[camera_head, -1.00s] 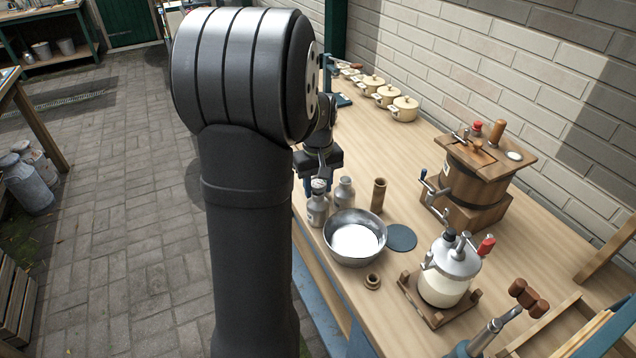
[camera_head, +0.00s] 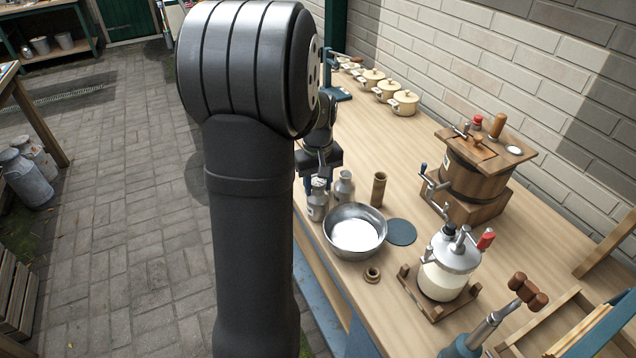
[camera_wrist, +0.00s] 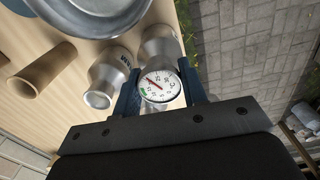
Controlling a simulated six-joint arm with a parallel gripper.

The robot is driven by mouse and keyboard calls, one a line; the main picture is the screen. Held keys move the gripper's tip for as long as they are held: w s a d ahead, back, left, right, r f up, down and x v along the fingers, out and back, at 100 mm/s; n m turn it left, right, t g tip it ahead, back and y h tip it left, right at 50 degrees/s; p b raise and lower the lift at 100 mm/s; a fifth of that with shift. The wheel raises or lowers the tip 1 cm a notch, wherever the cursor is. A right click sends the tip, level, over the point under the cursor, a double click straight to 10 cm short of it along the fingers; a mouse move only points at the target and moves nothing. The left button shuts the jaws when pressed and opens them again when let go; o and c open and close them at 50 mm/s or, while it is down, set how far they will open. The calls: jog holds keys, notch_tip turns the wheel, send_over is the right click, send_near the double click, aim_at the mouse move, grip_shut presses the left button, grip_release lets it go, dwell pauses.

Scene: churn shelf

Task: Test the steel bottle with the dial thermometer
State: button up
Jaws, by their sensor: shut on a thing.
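My gripper (camera_wrist: 157,72) is shut on the dial thermometer (camera_wrist: 160,87), whose round white face with a red needle points at the wrist camera. Its stem is hidden behind the dial. One grey metal bottle (camera_wrist: 160,40) stands straight behind the dial in the wrist view, and in the head view it is the left bottle (camera_head: 317,205), just under my gripper (camera_head: 314,180). I cannot tell whether the stem is inside its mouth. A second grey metal bottle (camera_wrist: 108,76) with dark lettering stands beside it, clear of the fingers; it also shows in the head view (camera_head: 344,187).
A steel bowl (camera_head: 340,247) with white contents stands close in front of the bottles. A wooden cylinder (camera_head: 378,190), a dark round disc (camera_head: 401,232) and a small wooden ring (camera_head: 372,274) are nearby. A glass churn (camera_head: 440,280) and a wooden churn (camera_head: 470,185) stand to the right.

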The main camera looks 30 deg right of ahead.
jog(key=o, duration=0.9)
jog(key=c, duration=0.4)
jog(key=shift+r, duration=2.55)
jog(key=o, duration=1)
